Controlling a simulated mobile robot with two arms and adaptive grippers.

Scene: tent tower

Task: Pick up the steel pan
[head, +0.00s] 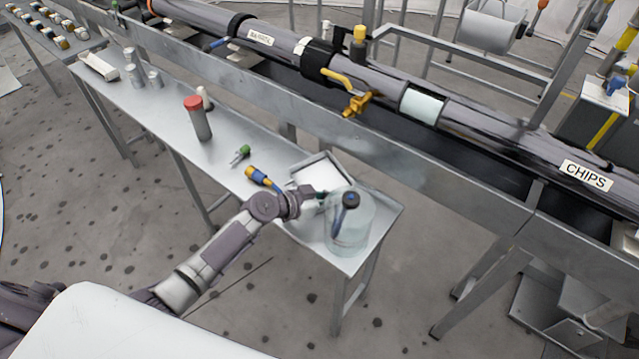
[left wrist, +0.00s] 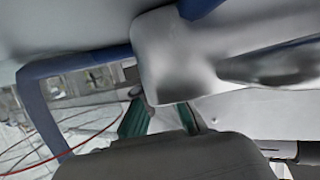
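The steel pan (head: 322,170) is a shallow square tray with a pale inside, lying near the right end of the steel table. My left gripper (head: 320,196) is at the pan's front right edge, beside the clear jar. In the left wrist view two green finger pads of my left gripper (left wrist: 162,119) stand apart, with a pale gap between them. A smooth grey metal surface fills much of that view very close up; I cannot tell which thing it is. Whether the fingers touch the pan is hidden. My right gripper is out of view.
A clear jar (head: 349,240) with a dark blue-handled tool (head: 347,204) stands at the table's right corner. A yellow-and-blue tool (head: 259,177), a green-tipped item (head: 241,155) and a red-capped cylinder (head: 199,120) lie or stand leftward. A long pipe (head: 480,126) runs behind the table (head: 170,120).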

